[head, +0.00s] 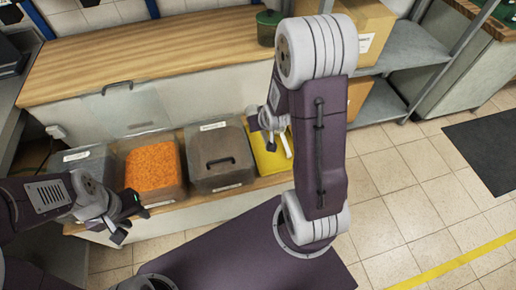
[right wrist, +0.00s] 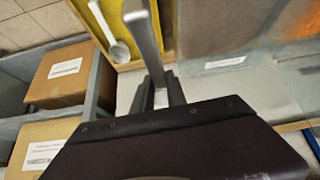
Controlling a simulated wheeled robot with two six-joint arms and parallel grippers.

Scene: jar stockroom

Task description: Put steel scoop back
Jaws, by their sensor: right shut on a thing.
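The grey steel scoop (right wrist: 147,38) shows in the right wrist view as a slim bar, widening away from the jaws. My right gripper (right wrist: 163,96) is shut on its narrow end. In the head view my right gripper (head: 268,122) hangs by the yellow tray (head: 265,163), partly hidden by my arm. In the right wrist view the yellow tray (right wrist: 92,22) holds a white scoop (right wrist: 119,51), beside the held scoop in the picture. My left gripper (head: 130,224) is empty, with its fingers apart, in front of the orange-filled bin.
A bin of orange contents (head: 152,167), a brown-grey lidded bin (head: 220,161) and a clear bin (head: 85,160) stand in a row on a low wooden shelf. A wooden counter (head: 160,50) is behind them. Cardboard boxes (head: 370,30) sit on grey shelving at right.

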